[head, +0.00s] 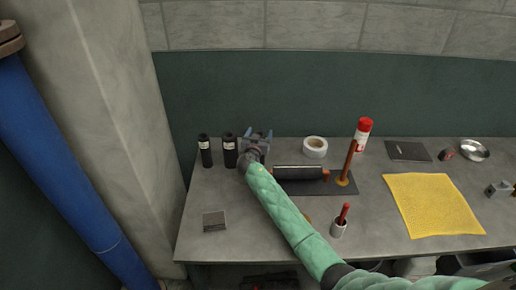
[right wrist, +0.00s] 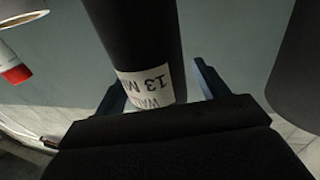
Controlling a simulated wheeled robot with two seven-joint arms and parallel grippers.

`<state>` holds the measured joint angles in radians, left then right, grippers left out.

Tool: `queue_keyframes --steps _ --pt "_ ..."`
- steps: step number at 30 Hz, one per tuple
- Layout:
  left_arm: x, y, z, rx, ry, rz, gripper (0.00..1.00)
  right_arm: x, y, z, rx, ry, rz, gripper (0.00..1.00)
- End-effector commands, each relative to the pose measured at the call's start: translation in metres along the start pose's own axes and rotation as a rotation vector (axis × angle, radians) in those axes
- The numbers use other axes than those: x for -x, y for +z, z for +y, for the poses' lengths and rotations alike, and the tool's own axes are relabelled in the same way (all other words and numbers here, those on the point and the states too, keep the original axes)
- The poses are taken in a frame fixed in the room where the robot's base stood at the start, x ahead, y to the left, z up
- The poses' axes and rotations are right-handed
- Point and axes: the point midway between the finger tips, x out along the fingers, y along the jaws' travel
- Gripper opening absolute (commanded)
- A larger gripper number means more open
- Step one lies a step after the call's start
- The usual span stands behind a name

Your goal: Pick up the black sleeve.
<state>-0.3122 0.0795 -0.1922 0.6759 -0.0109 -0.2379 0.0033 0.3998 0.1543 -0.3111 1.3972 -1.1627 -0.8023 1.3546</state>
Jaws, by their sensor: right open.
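Two upright black sleeves with white labels stand at the back left of the bench: a thinner one (head: 206,152) and a thicker one (head: 230,151). My right gripper (head: 258,134) is just right of the thicker one in the head view, open. In the right wrist view a black labelled sleeve (right wrist: 135,35), its label reading "13 M…" upside down, stands between the open fingers of the gripper (right wrist: 160,88). A dark cylinder (right wrist: 300,70) is close on the right there. I cannot tell which head-view sleeve is between the fingers. My left gripper is out of view.
A dark horizontal cylinder (head: 298,173) lies on a dark mat (head: 345,187) beside my right forearm. The front-left bench is mostly clear.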

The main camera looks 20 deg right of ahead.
Motion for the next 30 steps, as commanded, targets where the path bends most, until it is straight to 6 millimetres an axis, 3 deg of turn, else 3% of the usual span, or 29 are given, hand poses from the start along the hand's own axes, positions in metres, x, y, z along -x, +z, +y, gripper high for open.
queue_keyframes --steps 9,18,30 --pt "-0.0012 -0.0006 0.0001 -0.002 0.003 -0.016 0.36 -0.0035 0.0008 0.0000 0.000 0.000 -0.001 0.71" --pt "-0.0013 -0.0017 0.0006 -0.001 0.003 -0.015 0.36 -0.0033 0.0008 -0.0002 0.000 0.000 -0.001 0.13" --pt "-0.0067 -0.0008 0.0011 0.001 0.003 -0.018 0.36 -0.0031 -0.0047 -0.0008 -0.003 0.000 0.000 0.13"
